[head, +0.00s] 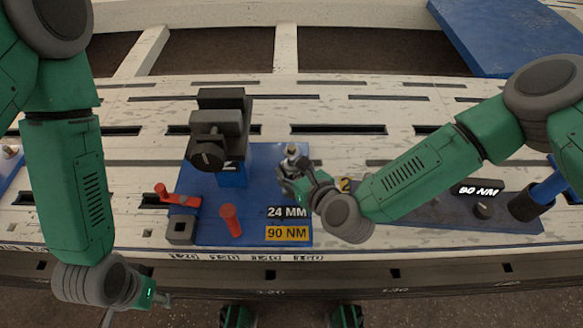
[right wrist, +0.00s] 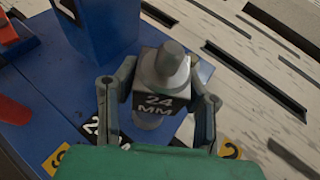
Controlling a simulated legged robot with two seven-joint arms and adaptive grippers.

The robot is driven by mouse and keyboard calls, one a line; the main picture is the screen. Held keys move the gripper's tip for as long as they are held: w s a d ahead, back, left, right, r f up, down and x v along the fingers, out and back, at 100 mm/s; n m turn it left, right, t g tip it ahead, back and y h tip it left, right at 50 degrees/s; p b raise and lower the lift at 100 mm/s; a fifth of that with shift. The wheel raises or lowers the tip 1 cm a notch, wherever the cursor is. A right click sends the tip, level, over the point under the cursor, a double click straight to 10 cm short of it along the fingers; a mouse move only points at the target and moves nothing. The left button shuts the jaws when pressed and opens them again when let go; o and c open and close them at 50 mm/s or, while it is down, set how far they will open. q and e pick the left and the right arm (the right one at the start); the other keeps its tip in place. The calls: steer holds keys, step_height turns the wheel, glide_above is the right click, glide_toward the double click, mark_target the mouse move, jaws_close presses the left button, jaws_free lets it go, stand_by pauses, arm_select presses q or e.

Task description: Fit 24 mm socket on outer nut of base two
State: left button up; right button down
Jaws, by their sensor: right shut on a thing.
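My right gripper (head: 296,183) is shut on the 24 mm socket (right wrist: 160,95), a dark block marked "24 MM" with a grey rounded top. The fingers (right wrist: 160,108) press on its two sides in the right wrist view. In the head view, a small silver piece (head: 291,155) shows at the fingertips, over the right part of base two. Base two (head: 205,225) is a blue plate with a black clamp-like head on a blue post, and labels "24 MM" and "90 NM". I cannot make out the outer nut. My left gripper (head: 160,299) hangs at the front edge; its fingers are too small to read.
A red lever (head: 176,198) and a red peg (head: 230,218) stand on the left part of base two. A dark strip with an "80 NM" display (head: 481,191) and a blue tool (head: 548,188) lie to the right. The slotted bench top is mostly clear behind.

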steer(key=shift+f+b, duration=1.15)
steer(key=shift+f, duration=0.25)
steer(key=c, duration=0.9)
jaws_free()
steer(key=v, duration=1.2)
steer(key=shift+f, duration=0.1)
